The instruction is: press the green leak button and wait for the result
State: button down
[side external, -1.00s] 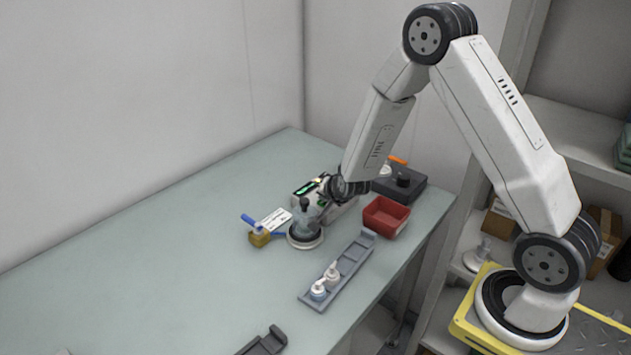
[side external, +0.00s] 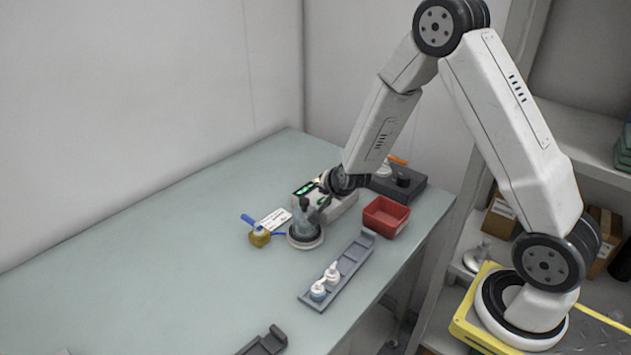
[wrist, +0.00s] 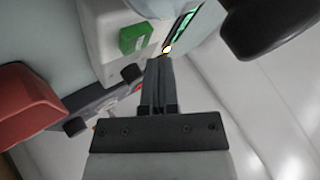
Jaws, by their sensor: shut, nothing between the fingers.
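The leak tester (side external: 345,203) is a pale box at the back of the table, with a lit green display (side external: 304,188). In the wrist view, its green button (wrist: 134,38) is a raised block on the pale housing, and the display (wrist: 181,26) is beside it with a small glowing yellowish light. My gripper (wrist: 157,64) is shut and empty. Its fingertips appear just below the button in the wrist view, apart from it; the height gap is unclear.
A clear bottle with a dark top (side external: 305,218) stands on a round white base before the tester. A red bin (side external: 386,216), a grey tray (side external: 350,265) with small white pieces, and a brass-coloured padlock-like block (side external: 260,238) are nearby. The table's left side is clear.

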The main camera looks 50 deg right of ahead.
jog(key=shift+r, duration=2.35)
jog(key=shift+a, duration=0.1)
jog(key=s+a+r+n+g+y, duration=0.1)
jog(key=s+a+n+g, duration=0.1)
jog(key=s, duration=0.4)
jog(key=s+a+r+n+g+y, duration=0.1)
jog(key=s+a+n+g, duration=0.1)
jog(key=s+a+n, duration=0.3)
jog(key=s+a+r+n+g+y, duration=0.1)
jog(key=s+a+n, duration=0.3)
jog(key=s+n, duration=0.2)
jog(key=shift+s+n+g+y, duration=0.4)
jog(key=shift+s, duration=0.85)
jog(key=shift+a, duration=0.1)
